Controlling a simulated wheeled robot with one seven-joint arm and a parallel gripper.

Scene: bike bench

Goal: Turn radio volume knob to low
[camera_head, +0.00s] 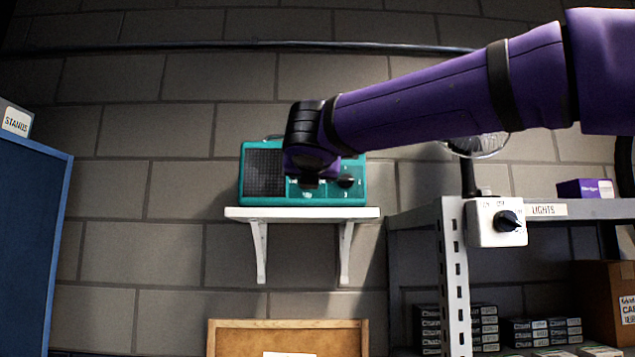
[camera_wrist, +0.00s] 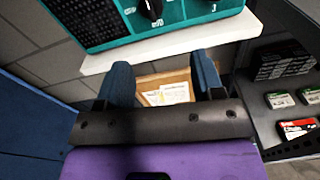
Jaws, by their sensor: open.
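The teal radio (camera_head: 264,172) stands on a white wall shelf, with a dark speaker grille on its left. A dark round knob (camera_head: 345,182) shows on its right front. My gripper (camera_head: 308,180) is in front of the radio and hides its middle. In the wrist view, the lower part of the radio (camera_wrist: 110,30) is at the top, with a black knob (camera_wrist: 151,9) and white markings. My two blue fingers (camera_wrist: 161,68) are open and empty, and the knob lies beyond their tips. The knob's top is cut off, and I cannot tell its setting.
The white shelf (camera_head: 300,213) runs just under the radio. A framed board (camera_head: 240,340) is below it. A metal rack (camera_head: 455,290) at right carries a white switch box (camera_head: 490,235) with a black knob and several boxes. A blue panel (camera_head: 30,230) is at left.

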